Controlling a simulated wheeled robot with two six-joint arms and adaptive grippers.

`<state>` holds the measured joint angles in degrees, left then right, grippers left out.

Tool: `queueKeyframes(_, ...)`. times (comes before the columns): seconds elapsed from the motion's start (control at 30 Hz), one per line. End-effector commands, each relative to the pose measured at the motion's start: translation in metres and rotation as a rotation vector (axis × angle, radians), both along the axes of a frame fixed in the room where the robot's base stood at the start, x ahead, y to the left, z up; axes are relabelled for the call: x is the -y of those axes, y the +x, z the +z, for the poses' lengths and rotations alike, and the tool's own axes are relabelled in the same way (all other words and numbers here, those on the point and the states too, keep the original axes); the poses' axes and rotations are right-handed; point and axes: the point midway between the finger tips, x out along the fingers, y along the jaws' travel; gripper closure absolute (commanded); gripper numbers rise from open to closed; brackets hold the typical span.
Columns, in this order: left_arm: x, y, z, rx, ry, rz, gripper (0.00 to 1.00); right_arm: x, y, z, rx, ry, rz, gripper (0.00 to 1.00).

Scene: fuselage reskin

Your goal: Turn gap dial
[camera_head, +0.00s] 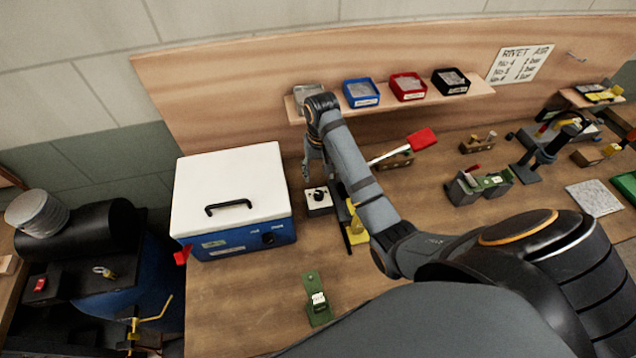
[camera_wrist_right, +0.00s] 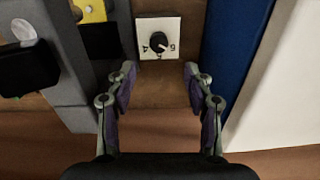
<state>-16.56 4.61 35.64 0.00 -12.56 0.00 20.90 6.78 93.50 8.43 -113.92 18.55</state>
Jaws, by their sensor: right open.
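The gap dial is a black round knob (camera_wrist_right: 159,42) on a small box with a white marked face (camera_wrist_right: 172,26). In the head view the dial box (camera_head: 318,208) stands on the bench just right of the blue case. My right gripper (camera_wrist_right: 158,74) is open and empty, with its fingers apart on either side of a line to the dial. The knob lies beyond the fingertips and does not look touched. In the head view the right gripper (camera_head: 312,170) hangs beside the dial, partly hidden by my own arm. My left gripper is not in view.
A blue case with a white lid (camera_head: 232,190) stands close left of the dial. A yellow-and-grey device (camera_head: 355,232) is close on its right. A shelf (camera_head: 488,90) with several bins is behind. A green tool (camera_head: 317,300) lies in front; bench around it is bare.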

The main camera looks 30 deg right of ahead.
Motion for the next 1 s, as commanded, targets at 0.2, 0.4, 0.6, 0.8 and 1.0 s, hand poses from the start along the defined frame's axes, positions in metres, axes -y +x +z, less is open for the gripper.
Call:
queueKeyframes(0.2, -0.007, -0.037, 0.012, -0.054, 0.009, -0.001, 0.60, -0.001, -0.001, -0.036, -0.007, 0.000, 0.000, 0.48)
queueKeyframes(0.4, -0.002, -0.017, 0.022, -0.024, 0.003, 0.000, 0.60, -0.002, -0.001, -0.077, -0.004, 0.000, 0.000, 0.48)
queueKeyframes(0.6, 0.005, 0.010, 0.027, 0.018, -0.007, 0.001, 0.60, -0.002, 0.000, -0.098, -0.001, -0.001, 0.000, 0.48)
queueKeyframes(0.8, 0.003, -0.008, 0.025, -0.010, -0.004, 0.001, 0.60, -0.002, 0.001, -0.101, 0.000, -0.001, 0.000, 0.48)
queueKeyframes(1.0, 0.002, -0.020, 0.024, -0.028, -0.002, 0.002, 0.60, -0.002, 0.001, -0.101, 0.000, -0.001, 0.000, 0.64)
